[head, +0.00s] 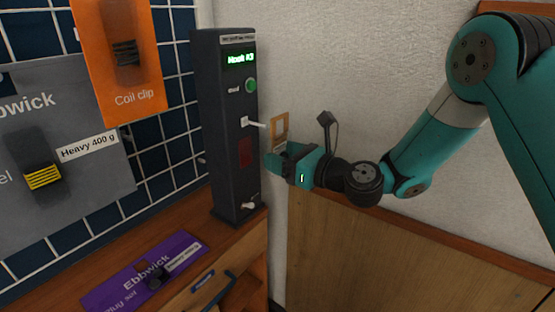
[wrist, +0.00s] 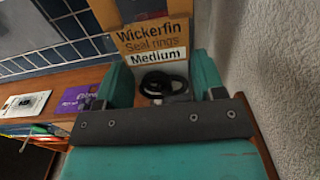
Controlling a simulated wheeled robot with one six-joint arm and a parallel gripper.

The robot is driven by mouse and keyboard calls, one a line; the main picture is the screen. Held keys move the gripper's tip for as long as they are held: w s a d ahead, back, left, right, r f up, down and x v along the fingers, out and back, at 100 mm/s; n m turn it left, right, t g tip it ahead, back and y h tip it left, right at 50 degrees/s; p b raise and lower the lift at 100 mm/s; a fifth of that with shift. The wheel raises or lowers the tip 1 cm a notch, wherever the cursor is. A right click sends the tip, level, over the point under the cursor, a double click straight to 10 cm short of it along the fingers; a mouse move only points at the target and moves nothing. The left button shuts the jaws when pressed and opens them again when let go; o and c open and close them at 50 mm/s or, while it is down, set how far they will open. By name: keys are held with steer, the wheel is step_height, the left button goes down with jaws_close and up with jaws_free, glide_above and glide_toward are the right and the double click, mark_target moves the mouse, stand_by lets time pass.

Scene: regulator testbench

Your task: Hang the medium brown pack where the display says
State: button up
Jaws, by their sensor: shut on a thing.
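My gripper (head: 282,158) is shut on the brown pack (head: 279,127), which stands up from the jaws beside the testbench column. In the wrist view the brown pack (wrist: 152,38) reads "Wickerfin Seal rings Medium", with black rings between the two teal fingers. The display (head: 240,58) near the top of the dark column (head: 226,140) is lit green and appears to read "Hook #3". White pegs show on the column: one at mid height (head: 250,123), close to the left of the pack, and one near its foot (head: 250,205).
A blue wire-grid wall (head: 175,100) at left carries an orange "Coil clip" pack (head: 135,85) and a large grey "Heavy 400 g" pack (head: 90,190). A purple pack (head: 130,285) lies on the wooden bench. A drawer with a blue handle (head: 213,290) is below. A plain wall stands at right.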

steer(key=b+v, duration=0.3)
steer(key=v, duration=0.5)
steer(key=shift+b, duration=0.3)
stand_by(0.6)
steer(key=shift+s+d, duration=0.1)
stand_by(1.1)
steer(key=shift+r, duration=0.1)
steer(key=shift+c, duration=0.4)
step_height(320, 180, up, 14)
steer(key=p, duration=1.3)
steer(key=shift+f+p, duration=0.2)
steer(key=shift+p, duration=0.2)
